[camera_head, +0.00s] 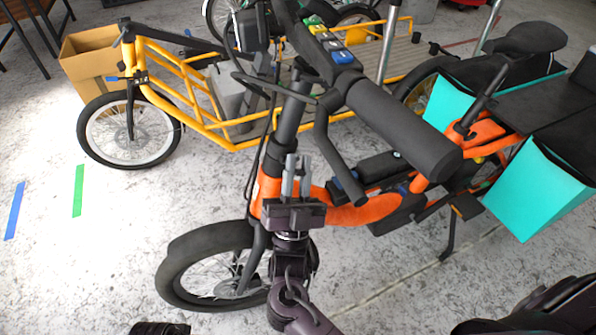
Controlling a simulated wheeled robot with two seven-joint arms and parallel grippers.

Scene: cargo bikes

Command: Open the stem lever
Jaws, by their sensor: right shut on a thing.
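The orange cargo bike (345,214) stands in front of me, with its black handlebar stem (293,110) rising near the middle of the view. My right gripper (296,167) comes up from below, at the lower part of the stem. Its two grey fingers point upward and are shut on a small part there, which I take to be the stem lever. The fingers hide most of this part, so its angle cannot be made out.
The black handlebar grip (405,122) and brake lever (336,158) reach out right of my gripper. The front wheel (215,265) is at lower left. A yellow cargo bike (190,85) and a cardboard box (85,65) stand behind. Turquoise bags (535,190) hang at right. The left floor is clear.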

